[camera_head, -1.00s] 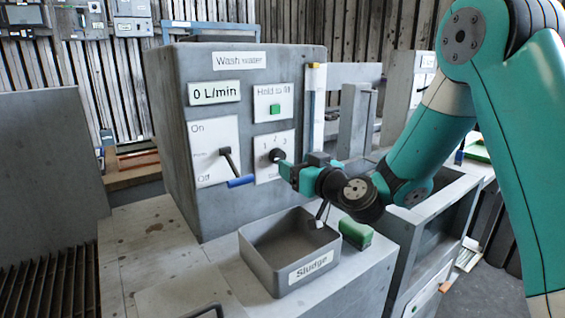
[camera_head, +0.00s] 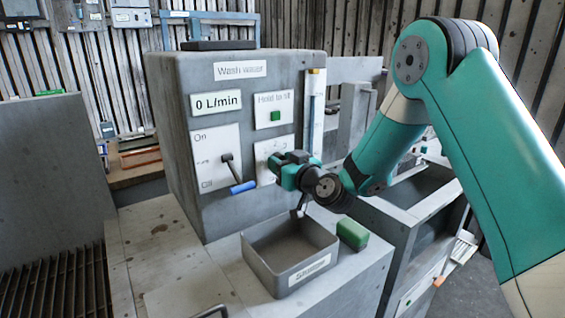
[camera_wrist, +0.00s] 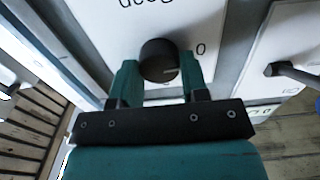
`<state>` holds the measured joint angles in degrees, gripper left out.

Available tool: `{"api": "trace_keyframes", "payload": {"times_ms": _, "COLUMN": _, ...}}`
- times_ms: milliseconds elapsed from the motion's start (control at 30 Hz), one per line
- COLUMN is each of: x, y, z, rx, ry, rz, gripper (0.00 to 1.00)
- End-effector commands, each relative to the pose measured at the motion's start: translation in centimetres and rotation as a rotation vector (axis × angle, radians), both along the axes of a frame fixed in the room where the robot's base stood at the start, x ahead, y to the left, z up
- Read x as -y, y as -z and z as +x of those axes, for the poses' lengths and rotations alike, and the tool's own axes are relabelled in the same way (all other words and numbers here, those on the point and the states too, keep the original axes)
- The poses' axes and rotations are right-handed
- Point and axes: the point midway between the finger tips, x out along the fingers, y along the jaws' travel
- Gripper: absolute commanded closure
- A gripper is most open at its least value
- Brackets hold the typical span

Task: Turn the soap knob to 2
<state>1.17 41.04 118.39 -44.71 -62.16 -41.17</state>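The soap knob (camera_wrist: 158,60) is a round black knob on a white panel (camera_wrist: 120,25). In the wrist view its lettering appears upside down. A pale pointer mark on the knob faces right, towards a 0. My gripper (camera_wrist: 160,68) has one teal finger on each side of the knob, very close to its sides. I cannot tell whether the fingers press on it. In the head view my gripper (camera_head: 277,168) is in front of the panel and hides the knob and most of its numbers.
The grey Wash water housing (camera_head: 175,130) carries a 0 L/min display (camera_head: 217,103), an On/Off lever with a blue handle (camera_head: 243,187) and a green button (camera_head: 275,116).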

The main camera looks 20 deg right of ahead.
Motion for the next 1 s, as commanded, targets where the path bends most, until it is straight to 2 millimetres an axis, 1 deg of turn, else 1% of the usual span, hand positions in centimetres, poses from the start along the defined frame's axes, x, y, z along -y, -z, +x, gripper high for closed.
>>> {"api": "trace_keyframes", "payload": {"times_ms": 267, "x": 0.03, "y": -0.01, "z": -0.01, "rx": -0.008, "ry": 0.000, "rz": 0.024, "gripper": 0.82}}
{"api": "trace_keyframes", "payload": {"times_ms": 467, "x": 0.09, "y": 0.00, "z": 0.00, "rx": -0.035, "ry": 0.001, "rz": 0.112, "gripper": 0.82}}
{"api": "trace_keyframes", "payload": {"times_ms": 667, "x": 0.16, "y": 0.01, "z": 0.02, "rx": -0.084, "ry": 0.001, "rz": 0.266, "gripper": 0.82}}
{"api": "trace_keyframes", "payload": {"times_ms": 1000, "x": 0.29, "y": 0.01, "z": 0.06, "rx": -0.185, "ry": 0.001, "rz": 0.573, "gripper": 0.82}}
